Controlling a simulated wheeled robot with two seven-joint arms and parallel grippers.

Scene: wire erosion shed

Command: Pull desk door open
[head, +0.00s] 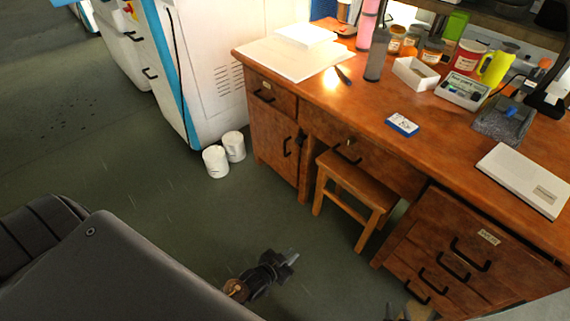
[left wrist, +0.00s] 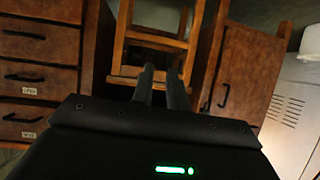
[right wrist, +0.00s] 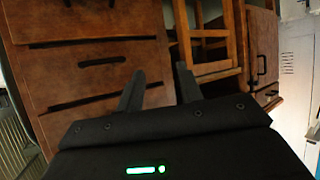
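The wooden desk (head: 350,95) has a door (head: 272,135) low on its left side, under a small drawer. The door looks shut and has a black vertical handle (head: 287,147). In the left wrist view the door (left wrist: 247,65) and its handle (left wrist: 223,95) are at the right. My left gripper (head: 291,257) is over the floor in front of the desk, apart from the door; its fingers (left wrist: 160,72) show a narrow gap with nothing between them. My right gripper (right wrist: 156,77) is open and empty, facing the drawers; the door (right wrist: 262,45) is further right there.
A wooden stool (head: 355,185) stands partly under the desk, right of the door. Two white canisters (head: 215,161) are on the floor left of the door, by a white and blue machine (head: 205,70). Drawers (head: 455,255) are at right. The floor before the door is clear.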

